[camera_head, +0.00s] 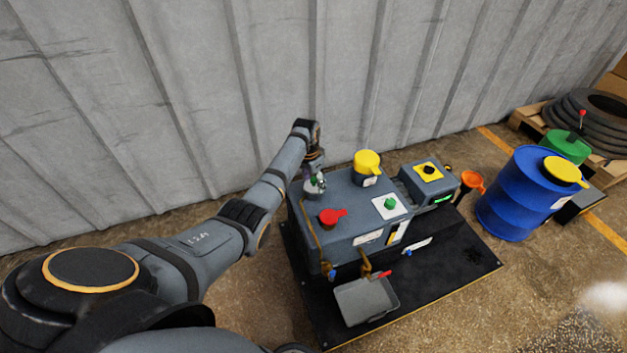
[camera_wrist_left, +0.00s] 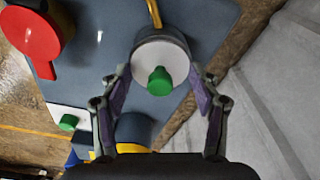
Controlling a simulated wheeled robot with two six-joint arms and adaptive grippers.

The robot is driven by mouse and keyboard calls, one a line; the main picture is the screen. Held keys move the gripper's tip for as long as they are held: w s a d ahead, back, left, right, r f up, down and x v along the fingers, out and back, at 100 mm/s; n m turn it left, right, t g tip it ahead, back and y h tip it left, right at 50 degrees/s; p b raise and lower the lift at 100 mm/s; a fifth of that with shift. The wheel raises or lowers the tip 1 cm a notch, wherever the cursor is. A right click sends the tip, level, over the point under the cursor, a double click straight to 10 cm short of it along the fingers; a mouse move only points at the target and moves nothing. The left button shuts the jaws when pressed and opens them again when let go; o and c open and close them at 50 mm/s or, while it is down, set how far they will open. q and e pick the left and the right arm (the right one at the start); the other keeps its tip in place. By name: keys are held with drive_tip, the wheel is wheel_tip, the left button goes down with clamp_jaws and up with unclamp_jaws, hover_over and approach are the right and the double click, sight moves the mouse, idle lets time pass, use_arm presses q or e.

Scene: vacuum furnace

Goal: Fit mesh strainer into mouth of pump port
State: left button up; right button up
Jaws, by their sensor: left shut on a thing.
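My left gripper (camera_head: 316,179) reaches down at the back left corner of a grey pump box (camera_head: 350,205). In the left wrist view its fingers (camera_wrist_left: 160,95) are shut on the sides of a round, pale disc with a green knob, which I take to be the mesh strainer (camera_wrist_left: 147,66). It sits at the top of a short grey round port (camera_head: 314,192) on the box. No mesh shows, and I cannot tell whether the strainer is seated or just above the mouth. My right gripper is not in view.
A red cap (camera_head: 331,216), a yellow cap (camera_head: 367,161) and a green knob (camera_head: 390,203) stand on the box close by. A grey tray (camera_head: 366,301) lies in front. A blue drum (camera_head: 518,198) stands right. A corrugated wall (camera_head: 200,80) rises close behind.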

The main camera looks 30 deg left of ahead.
use_arm(q)
drive_tip(key=o, duration=1.2)
drive_tip(key=shift+o, duration=0.2)
drive_tip(key=shift+r, duration=0.1)
wheel_tip(320, 180, up, 12)
drive_tip(key=s, duration=0.1)
drive_tip(key=shift+s+a, duration=0.2)
drive_tip(key=shift+a, duration=0.05)
